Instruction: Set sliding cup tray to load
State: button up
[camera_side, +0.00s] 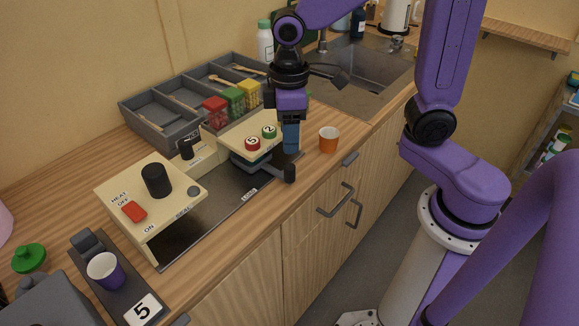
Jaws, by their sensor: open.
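A cup sealing machine with a cream body (125,205) stands on the counter. A dark flat track (215,205) runs from its front-left part toward the right, with a LOAD label on its front edge and a SEAL label on the cream panel. The sliding cup tray seems to be the dark piece with a black handle (288,173), partly under a cream plate (238,138) bearing discs marked 5 and 2; its exact position is unclear. My gripper (291,150) points down beside the plate's right end, just above the handle. It is open; contact with the handle cannot be told.
An orange cup (329,140) stands right of my gripper. Grey bins (160,130) and red, green and yellow sweet blocks stand behind. A purple cup (105,271) sits on a dark stand marked 5 at front left. The sink (365,75) is behind right.

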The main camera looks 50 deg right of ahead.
aim_at(290, 166)
notch_tip(290, 166, down, 10)
jog(key=shift+r, duration=0.1)
dwell(0.4)
